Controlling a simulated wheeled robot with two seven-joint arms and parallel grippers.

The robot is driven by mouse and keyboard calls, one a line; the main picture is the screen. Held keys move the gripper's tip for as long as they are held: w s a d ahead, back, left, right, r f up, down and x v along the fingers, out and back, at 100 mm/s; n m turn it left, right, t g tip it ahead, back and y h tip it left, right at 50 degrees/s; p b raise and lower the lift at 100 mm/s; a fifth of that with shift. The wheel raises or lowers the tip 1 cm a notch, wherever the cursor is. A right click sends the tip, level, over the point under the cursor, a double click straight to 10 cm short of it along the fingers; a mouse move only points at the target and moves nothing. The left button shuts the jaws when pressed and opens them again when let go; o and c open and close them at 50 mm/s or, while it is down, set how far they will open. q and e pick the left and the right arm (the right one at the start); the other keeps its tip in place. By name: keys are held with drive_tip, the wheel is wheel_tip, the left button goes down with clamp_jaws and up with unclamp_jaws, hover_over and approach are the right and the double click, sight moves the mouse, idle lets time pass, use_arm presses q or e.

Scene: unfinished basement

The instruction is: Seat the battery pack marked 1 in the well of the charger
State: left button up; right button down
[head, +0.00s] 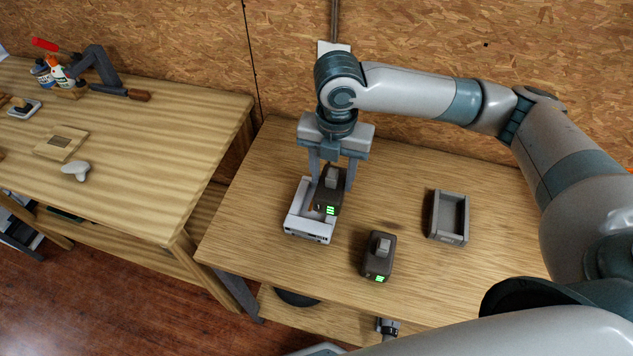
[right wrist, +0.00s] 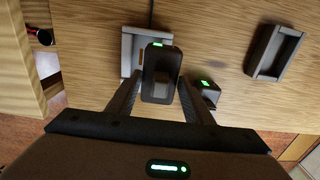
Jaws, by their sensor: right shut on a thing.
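My right gripper (head: 330,184) points down and is shut on a dark battery pack (head: 328,196) with a grey block on top and a green display. The pack also shows between the fingers in the right wrist view (right wrist: 160,80). It overlaps the right part of the white charger (head: 309,228) in the head view and hides part of its well; it appears above it and offset to the right. A second, similar dark pack (head: 378,259) stands on the table at front right of the charger. I cannot read the number on either pack. My left gripper is not in view.
A grey open tray (head: 434,224) lies on the wooden table (head: 400,180) to the right. A second workbench (head: 150,130) at left carries a spray bottle, a wooden block and small items. An OSB wall stands behind.

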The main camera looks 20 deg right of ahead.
sight(317, 186)
drive_tip(key=w+a+f, duration=0.2)
drive_tip(key=shift+w+a, duration=0.2)
drive_tip(key=shift+a, duration=0.15)
drive_tip(key=shift+p, duration=0.3)
drive_tip(key=shift+f+p, duration=0.6)
drive_tip(key=shift+f, duration=1.45)
drive_tip(key=shift+f, duration=0.1)
drive_tip(key=c, duration=0.9)
unclamp_jaws()
